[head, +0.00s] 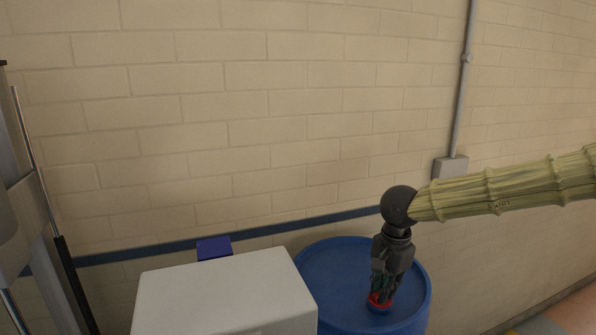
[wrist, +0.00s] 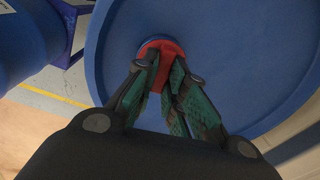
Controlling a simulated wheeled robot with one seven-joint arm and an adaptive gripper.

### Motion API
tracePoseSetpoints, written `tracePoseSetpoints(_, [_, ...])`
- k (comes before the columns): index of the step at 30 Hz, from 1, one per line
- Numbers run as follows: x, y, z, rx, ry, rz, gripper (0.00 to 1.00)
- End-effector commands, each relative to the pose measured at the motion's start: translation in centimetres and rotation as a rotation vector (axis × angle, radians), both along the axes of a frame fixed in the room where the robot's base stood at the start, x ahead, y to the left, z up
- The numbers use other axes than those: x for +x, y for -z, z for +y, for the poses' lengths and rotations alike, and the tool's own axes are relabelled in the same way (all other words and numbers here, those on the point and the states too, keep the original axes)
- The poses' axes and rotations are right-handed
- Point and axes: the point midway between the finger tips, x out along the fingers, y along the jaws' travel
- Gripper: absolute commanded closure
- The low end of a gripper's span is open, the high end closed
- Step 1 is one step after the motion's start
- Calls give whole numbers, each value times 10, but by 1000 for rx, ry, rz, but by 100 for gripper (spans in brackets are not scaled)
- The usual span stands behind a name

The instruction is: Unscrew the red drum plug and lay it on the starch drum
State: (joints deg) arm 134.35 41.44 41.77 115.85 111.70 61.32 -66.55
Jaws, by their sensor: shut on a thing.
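The red drum plug (wrist: 169,50) sits at the blue bung on top of the starch drum (wrist: 245,60), near the drum's rim. In the head view the red plug (head: 380,299) shows at the lower right, under my gripper. My gripper (head: 381,292) points down at the drum (head: 330,275) from above. Its green-padded fingers (wrist: 163,75) are closed on the plug's raised red grip. The fingers hide part of the plug, and I cannot tell how far it is screwed in.
A white box-shaped cabinet (head: 225,295) stands left of the drum, with a small blue object (head: 214,248) behind it. A brick wall with a grey conduit box (head: 450,167) is behind. Another blue drum (wrist: 30,35) shows in the wrist view. Most of the drum top is clear.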

Motion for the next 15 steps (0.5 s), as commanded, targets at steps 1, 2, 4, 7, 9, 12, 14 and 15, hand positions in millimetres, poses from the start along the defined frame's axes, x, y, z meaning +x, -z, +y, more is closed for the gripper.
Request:
tracePoseSetpoints(1, [0, 0, 0, -1, -1, 1, 100])
tracePoseSetpoints(2, [0, 0, 0, -1, -3, 1, 100])
tracePoseSetpoints(4, [0, -1, 0, 0, -18, 2, 100])
tracePoseSetpoints(7, [0, -2, 0, 0, -58, 1, 100])
tracePoseSetpoints(9, [0, -2, 0, 1, -90, 2, 100])
tracePoseSetpoints(12, [1, 1, 0, 1, -155, 1, 100])
tracePoseSetpoints(14, [1, 0, 0, 1, -209, 2, 100])
tracePoseSetpoints(15, [1, 0, 0, 1, -245, 1, 100])
